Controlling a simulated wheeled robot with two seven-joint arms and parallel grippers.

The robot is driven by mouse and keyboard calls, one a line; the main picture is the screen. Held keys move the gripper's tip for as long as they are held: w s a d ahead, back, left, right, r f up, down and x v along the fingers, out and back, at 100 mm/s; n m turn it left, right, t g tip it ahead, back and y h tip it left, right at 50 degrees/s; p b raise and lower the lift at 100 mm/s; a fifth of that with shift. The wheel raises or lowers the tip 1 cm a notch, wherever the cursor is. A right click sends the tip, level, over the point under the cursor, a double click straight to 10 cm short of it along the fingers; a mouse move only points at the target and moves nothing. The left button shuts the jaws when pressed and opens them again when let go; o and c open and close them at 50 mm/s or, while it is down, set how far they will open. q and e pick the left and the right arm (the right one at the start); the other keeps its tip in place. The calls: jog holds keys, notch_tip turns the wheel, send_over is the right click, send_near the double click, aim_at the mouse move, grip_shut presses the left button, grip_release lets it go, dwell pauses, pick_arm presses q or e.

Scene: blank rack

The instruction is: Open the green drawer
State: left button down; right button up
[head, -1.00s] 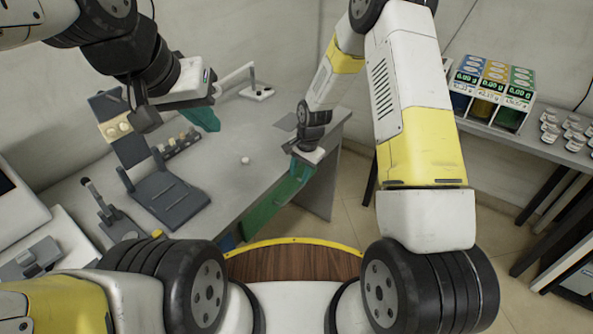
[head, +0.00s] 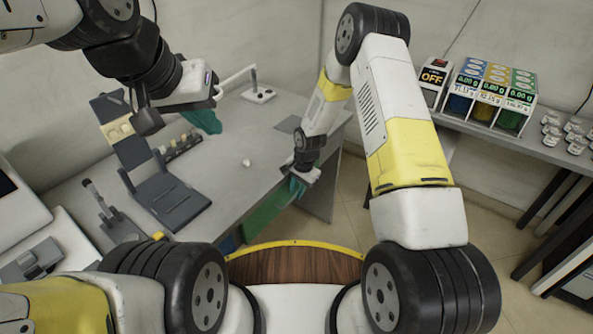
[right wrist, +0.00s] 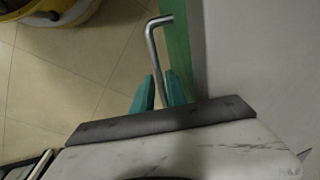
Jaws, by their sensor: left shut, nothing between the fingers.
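The green drawer (head: 265,217) is in the front side of the grey desk, below the desktop, in the head view. In the right wrist view its front (right wrist: 177,40) shows as a narrow green strip beside the grey desk. A bent metal handle (right wrist: 154,42) stands out from it. My right gripper (head: 298,187) is at the drawer's far end. In the right wrist view its teal fingers (right wrist: 160,92) lie close on either side of the handle and appear shut on it. My left gripper (head: 208,121) is shut and empty above the desk.
A grey desktop device (head: 165,196), a row of small bottles (head: 181,146) and a small white item (head: 248,163) are on the desk. A side table (head: 478,132) with a dispenser (head: 493,95) stands at right. Tiled floor (head: 350,190) lies between.

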grip_shut()
dwell(1.1)
jog(key=shift+d, duration=0.1)
